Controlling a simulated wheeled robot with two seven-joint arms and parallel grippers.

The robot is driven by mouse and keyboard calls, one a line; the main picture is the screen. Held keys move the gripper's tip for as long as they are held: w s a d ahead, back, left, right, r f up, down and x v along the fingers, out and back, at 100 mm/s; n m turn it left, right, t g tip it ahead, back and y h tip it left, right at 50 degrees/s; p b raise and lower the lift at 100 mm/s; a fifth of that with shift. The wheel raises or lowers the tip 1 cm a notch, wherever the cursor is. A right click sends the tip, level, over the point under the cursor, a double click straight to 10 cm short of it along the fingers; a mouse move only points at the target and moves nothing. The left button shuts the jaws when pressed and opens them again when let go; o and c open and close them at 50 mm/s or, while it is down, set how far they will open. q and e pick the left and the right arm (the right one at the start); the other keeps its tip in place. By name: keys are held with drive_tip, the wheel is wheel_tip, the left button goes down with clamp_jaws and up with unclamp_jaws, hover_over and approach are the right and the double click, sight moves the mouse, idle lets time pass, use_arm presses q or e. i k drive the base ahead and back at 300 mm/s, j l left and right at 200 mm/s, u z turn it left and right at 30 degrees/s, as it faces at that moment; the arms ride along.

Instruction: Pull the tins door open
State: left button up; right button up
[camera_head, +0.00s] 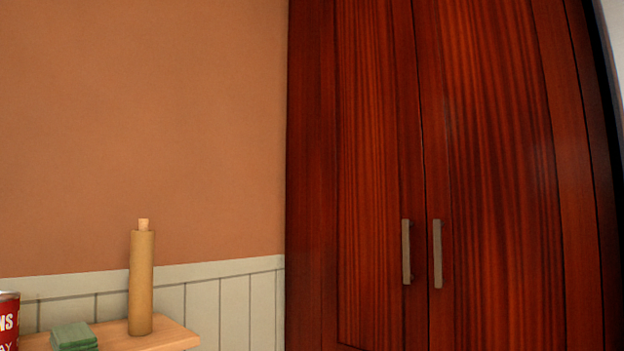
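A tall dark red-brown wooden cabinet (308,180) fills the right half of the head view. It has two doors, a left door (365,140) and a right door (495,150), both closed with a thin seam between them. Each door has an upright grey metal bar handle beside the seam: the left handle (406,252) and the right handle (437,254). No label shows which door is the tins door. Neither of my grippers is in view, and nothing touches the handles.
At the lower left, a wooden shelf (165,339) holds an upright tan roll (141,285), a green stack (74,336) and a red tin (9,320) cut off by the picture edge. An orange wall with pale panelling (235,305) stands behind. The space before the doors looks clear.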

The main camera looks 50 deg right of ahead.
sight(512, 233)
drive_tip(key=z, duration=2.5)
